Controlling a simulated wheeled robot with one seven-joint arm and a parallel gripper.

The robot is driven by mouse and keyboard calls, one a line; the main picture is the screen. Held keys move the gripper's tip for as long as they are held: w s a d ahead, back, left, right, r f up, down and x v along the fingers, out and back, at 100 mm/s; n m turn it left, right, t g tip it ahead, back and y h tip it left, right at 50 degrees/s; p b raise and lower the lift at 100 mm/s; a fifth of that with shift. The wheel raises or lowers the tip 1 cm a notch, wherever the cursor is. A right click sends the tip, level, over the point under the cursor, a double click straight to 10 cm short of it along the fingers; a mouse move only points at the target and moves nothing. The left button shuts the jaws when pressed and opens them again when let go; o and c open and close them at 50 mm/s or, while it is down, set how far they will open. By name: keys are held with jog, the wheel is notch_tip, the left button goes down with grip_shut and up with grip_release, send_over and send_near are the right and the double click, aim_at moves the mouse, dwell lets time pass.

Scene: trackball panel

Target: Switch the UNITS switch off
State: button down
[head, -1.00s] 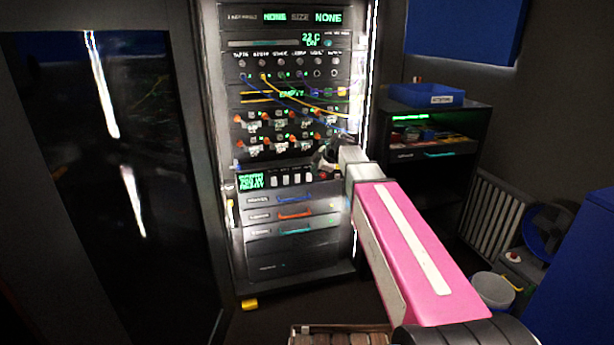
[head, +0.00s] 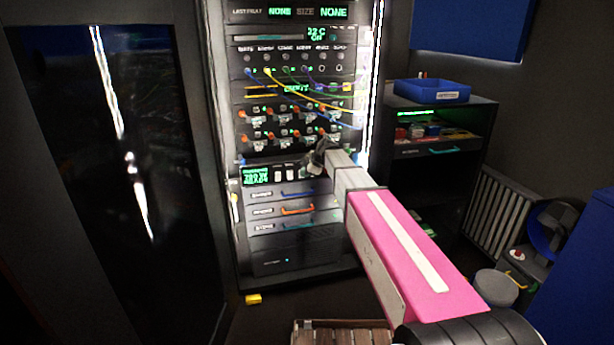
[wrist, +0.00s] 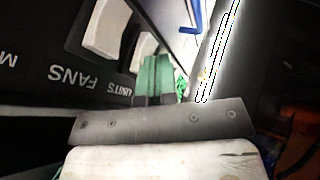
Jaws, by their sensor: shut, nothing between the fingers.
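The UNITS switch (wrist: 144,50) is a white rocker on the dark panel in the wrist view, above its UNITS label (wrist: 122,90). My gripper (wrist: 157,78) is shut and empty, its green fingertips at the right of the UNITS label, overlapping the lower right of the switch. I cannot tell whether they touch it. Part of the switch is hidden behind the fingers, and its on or off position is unclear. In the head view my gripper (head: 315,160) is at the right end of the switch row and covers the UNITS switch there.
The white FANS switch (wrist: 106,28) is beside UNITS in the wrist view. In the head view, patch cables (head: 300,85) and orange-tipped knobs (head: 285,133) are above the gripper. Drawers with coloured handles (head: 297,211) are below. A dark shelf unit (head: 440,175) stands right of the rack.

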dwell(0.3)
jog(key=shift+w+a+r, duration=0.1)
jog(key=shift+w+r, duration=0.05)
jog(key=shift+w, duration=0.2)
jog(key=shift+r, duration=0.15)
jog(key=shift+w+r, duration=0.1)
jog(key=shift+r, duration=0.6)
